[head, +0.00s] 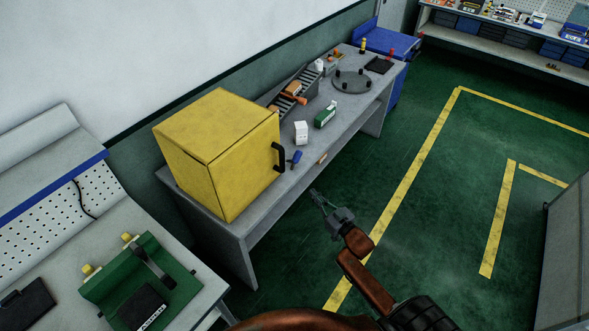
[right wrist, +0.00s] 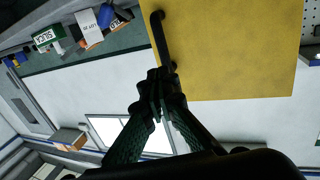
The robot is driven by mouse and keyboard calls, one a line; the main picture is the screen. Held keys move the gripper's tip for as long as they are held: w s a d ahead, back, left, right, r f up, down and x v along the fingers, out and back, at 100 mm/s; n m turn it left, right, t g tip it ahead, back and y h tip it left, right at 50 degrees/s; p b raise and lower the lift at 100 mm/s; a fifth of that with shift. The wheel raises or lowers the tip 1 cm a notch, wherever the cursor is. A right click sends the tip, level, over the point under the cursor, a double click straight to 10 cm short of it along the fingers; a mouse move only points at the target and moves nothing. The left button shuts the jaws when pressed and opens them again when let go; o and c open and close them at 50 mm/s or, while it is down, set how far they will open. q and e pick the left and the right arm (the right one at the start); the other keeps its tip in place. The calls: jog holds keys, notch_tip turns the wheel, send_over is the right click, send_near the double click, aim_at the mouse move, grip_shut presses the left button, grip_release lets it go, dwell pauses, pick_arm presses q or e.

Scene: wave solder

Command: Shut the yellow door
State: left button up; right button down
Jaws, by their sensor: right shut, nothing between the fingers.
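The yellow cabinet (head: 215,120) stands on the near end of a grey bench. Its yellow door (head: 243,168) faces the aisle, with a black handle (head: 280,157) at its right edge. The door lies close to the cabinet; I cannot tell whether a small gap is left. My right gripper (head: 318,196) is shut and empty, in front of the door and apart from the handle. In the right wrist view, the gripper's closed fingertips (right wrist: 160,84) show just below the black handle (right wrist: 163,42), against the yellow door (right wrist: 232,50). My left gripper is not in view.
The grey bench (head: 238,238) also bears a white box (head: 301,132), a green box (head: 325,115) and a round dark fixture (head: 352,81). A second bench with a green fixture (head: 185,273) is at lower left. The green floor (head: 440,160) beside the bench is clear.

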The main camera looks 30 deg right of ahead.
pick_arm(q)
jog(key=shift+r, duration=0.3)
pick_arm(e)
jog(key=w+a, duration=0.1)
jog(key=w, duration=1.3)
jog(key=shift+r, duration=0.3)
pick_arm(q)
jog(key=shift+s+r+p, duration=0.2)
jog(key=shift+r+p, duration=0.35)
jog(key=shift+p, duration=0.2)
pick_arm(e)
jog(key=s+d, duration=0.2)
jog(key=s, duration=1.1)
jog(key=shift+s+d, duration=0.3)
jog(key=shift+s, duration=0.05)
jog(key=shift+f, duration=0.1)
